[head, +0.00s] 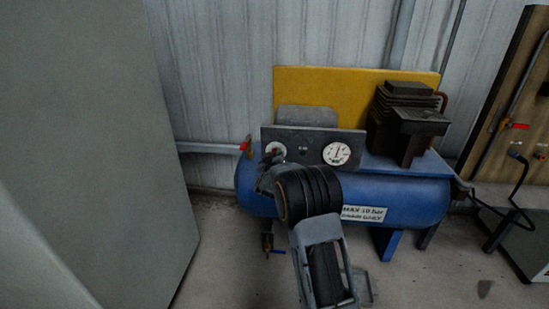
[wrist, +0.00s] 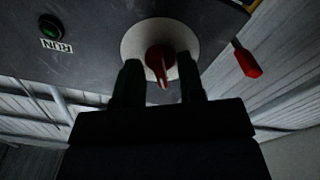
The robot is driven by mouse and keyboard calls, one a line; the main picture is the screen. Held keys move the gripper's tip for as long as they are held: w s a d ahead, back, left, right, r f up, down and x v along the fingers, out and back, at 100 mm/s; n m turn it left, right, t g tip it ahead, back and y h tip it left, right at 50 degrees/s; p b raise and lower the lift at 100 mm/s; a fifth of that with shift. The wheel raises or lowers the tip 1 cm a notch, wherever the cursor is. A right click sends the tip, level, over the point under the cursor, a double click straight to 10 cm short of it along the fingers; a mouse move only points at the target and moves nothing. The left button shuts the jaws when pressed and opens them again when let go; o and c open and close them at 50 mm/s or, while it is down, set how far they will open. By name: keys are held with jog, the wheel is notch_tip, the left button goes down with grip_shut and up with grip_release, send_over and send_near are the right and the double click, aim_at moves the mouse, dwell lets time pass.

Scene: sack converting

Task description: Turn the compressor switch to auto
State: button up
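The compressor (head: 400,198) is a blue tank with a grey control panel (head: 312,140) above it. At the panel's left end is a small round white dial plate with the compressor switch (head: 275,149). In the wrist view the switch is a red knob (wrist: 160,58) on a white disc (wrist: 130,40), its narrow end pointing down in the picture. Position marks cannot be read. My gripper (wrist: 160,66) is open, with one dark finger on each side of the knob and small gaps visible. In the head view my arm largely hides the gripper (head: 268,172).
A red-handled valve (head: 246,146) projects off the panel's left end. A pressure gauge (head: 337,153) sits right of the switch. A large grey cabinet (head: 110,150) fills the left side.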

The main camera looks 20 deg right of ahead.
grip_shut()
jog(key=shift+m+b, duration=0.3)
jog(key=shift+a+m+b, duration=0.15)
jog(key=shift+m+b, duration=3.05)
jog(key=shift+m, duration=2.3)
jog(key=shift+c, duration=0.9)
grip_release()
jog(key=shift+w, duration=0.1)
jog(key=shift+o, duration=1.1)
